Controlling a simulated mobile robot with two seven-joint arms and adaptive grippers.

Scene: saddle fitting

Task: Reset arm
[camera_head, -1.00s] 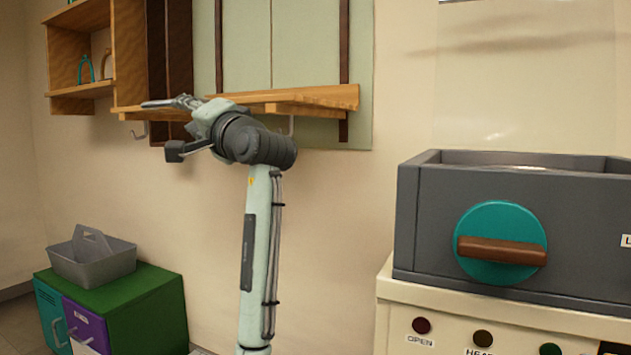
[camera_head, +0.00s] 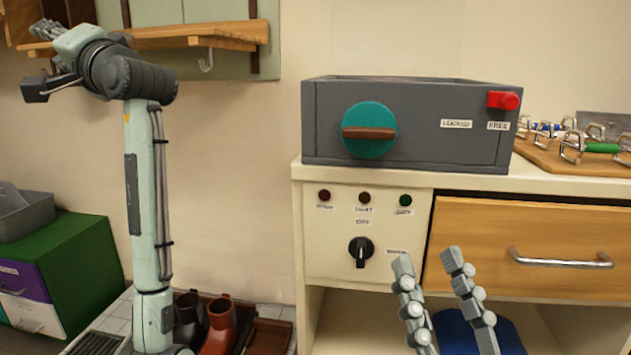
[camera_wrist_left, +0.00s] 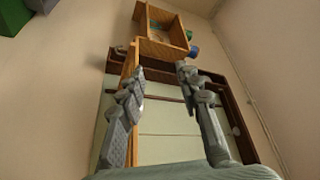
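My left arm stands raised at the left of the head view. My left gripper (camera_head: 42,30) is up beside the wooden wall shelf (camera_head: 190,40). In the left wrist view its two fingers (camera_wrist_left: 160,90) are spread apart with nothing between them, and the shelf and wall panel lie behind. My right gripper (camera_head: 432,258) shows at the bottom right of the head view, in front of the cabinet. Its two fingers are apart and nothing shows between them.
A grey box with a teal knob (camera_head: 369,130) sits on the cream cabinet (camera_head: 325,245). A wooden board (camera_head: 540,152) with metal stirrup-like parts is on its right. Boots (camera_head: 218,325) stand on the floor. A grey caddy (camera_head: 25,214) sits on a green cabinet (camera_head: 65,245).

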